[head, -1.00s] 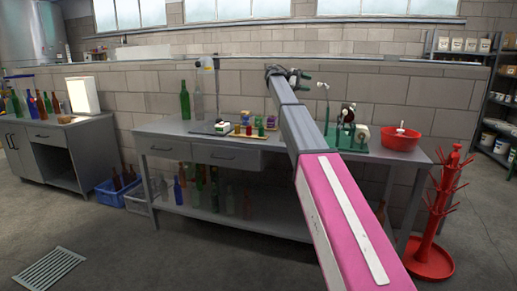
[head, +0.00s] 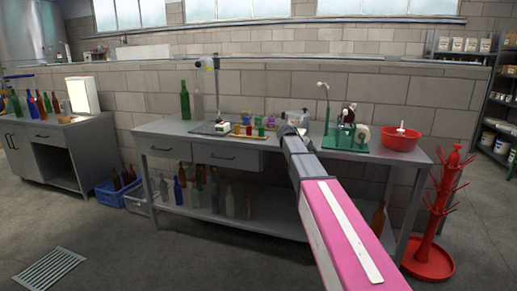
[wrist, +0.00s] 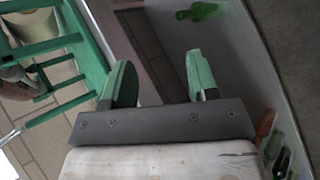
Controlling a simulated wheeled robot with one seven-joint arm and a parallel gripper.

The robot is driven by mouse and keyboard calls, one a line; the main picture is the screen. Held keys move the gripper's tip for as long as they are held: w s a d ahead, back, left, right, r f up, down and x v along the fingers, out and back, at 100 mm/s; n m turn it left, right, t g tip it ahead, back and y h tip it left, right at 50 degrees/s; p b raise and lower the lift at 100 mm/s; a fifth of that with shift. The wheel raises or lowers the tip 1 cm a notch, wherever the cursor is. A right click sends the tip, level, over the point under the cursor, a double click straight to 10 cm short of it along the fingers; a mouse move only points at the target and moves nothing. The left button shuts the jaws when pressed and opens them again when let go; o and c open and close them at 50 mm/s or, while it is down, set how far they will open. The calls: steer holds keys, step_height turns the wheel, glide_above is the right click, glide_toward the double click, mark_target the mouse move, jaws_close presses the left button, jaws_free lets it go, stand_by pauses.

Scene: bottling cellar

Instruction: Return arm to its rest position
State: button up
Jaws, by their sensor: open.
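My gripper (wrist: 160,75) shows in the wrist view, with its two green fingers apart and nothing between them. In the head view my arm reaches from the lower right up to the grey workbench (head: 170,127), its far end low near the back of the bench top. I cannot make out the fingers clearly there. The end lies between the small coloured items and the green bench device (head: 345,138). A green frame (wrist: 62,45) fills the left of the wrist view, close to the fingers; I cannot tell whether it touches anything.
A red basin (head: 402,143) sits at the bench's right end. A red bottle tree (head: 433,225) stands on the floor beside it. A tall green bottle (head: 185,101) and a lamp stand (head: 215,88) are at the back left. Crates and bottles are below.

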steer(key=s+a+f+m+y, duration=0.2)
steer(key=s+f+y, duration=0.1)
steer(key=s+f, duration=0.6)
steer(key=s+a+f+m+g+y, duration=0.1)
steer(key=s+a+f+m+y, duration=0.1)
steer(key=s+f, duration=0.8)
steer(key=s+a+f+m+y, duration=0.2)
steer(key=s+f+y, duration=0.2)
steer(key=s+f, duration=0.5)
steer(key=s, duration=0.6)
steer(key=shift+s+f+g+y, duration=0.2)
steer(key=shift+s+g+y, duration=0.1)
steer(key=shift+g, duration=0.1)
